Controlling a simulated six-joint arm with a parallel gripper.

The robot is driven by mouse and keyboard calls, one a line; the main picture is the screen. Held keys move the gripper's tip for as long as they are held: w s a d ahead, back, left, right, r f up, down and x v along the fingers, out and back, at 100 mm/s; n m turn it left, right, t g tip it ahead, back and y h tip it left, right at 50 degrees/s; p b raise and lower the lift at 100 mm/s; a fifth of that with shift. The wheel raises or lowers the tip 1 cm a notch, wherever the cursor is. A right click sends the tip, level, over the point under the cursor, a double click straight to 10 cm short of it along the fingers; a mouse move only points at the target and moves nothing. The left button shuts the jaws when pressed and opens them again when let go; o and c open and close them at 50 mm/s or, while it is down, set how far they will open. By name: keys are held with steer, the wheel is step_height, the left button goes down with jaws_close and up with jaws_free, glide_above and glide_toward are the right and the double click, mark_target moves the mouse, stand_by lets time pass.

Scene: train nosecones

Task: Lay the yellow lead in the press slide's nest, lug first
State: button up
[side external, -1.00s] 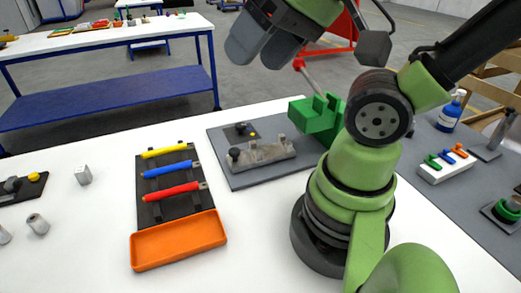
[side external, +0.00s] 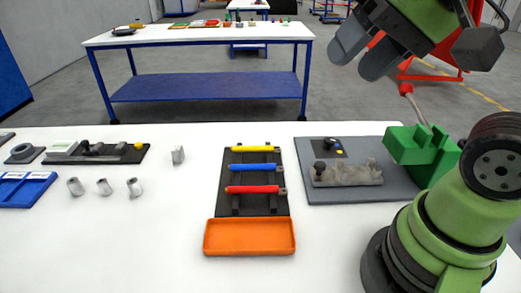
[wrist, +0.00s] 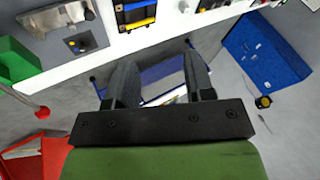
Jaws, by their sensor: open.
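The yellow lead (side external: 253,149) lies across the far end of a black rack (side external: 240,208), above a blue lead (side external: 252,167) and a red lead (side external: 252,189). A small grey end shows at its right. It also shows in the wrist view (wrist: 135,23). The grey metal slide (side external: 345,176), with a black knob at its left, sits on a grey plate (side external: 385,192) beside the green press (side external: 415,150); I cannot make out its nest clearly. My gripper (side external: 356,64) is open and empty, high above the bench's far side, apart from the leads. Its fingers show in the wrist view (wrist: 158,62).
An orange tray (side external: 249,238) adjoins the rack's near end. The press has a red-knobbed lever (side external: 407,89). Several grey metal parts (side external: 103,187) and a blue tray (side external: 25,188) lie at left. White bench between these and the rack is clear.

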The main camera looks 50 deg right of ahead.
steer(key=w+d+f+m+g, duration=0.1)
steer(key=w+d+m, duration=0.1)
steer(key=w+m, duration=0.6)
steer(key=m+g+y, duration=0.1)
steer(key=m+g, duration=0.1)
steer(key=m, duration=1.1)
glide_above(248, 146)
steer(key=s+d, duration=0.3)
step_height(248, 146, down, 20)
steer(key=shift+r, duration=0.2)
steer(key=x, duration=0.3)
steer(key=shift+a+f, duration=0.15)
steer(key=shift+f, duration=0.1)
steer(key=shift+x, duration=3.15)
steer(key=shift+a, duration=0.15)
steer(key=shift+f, duration=0.2)
steer(key=shift+c, duration=0.3)
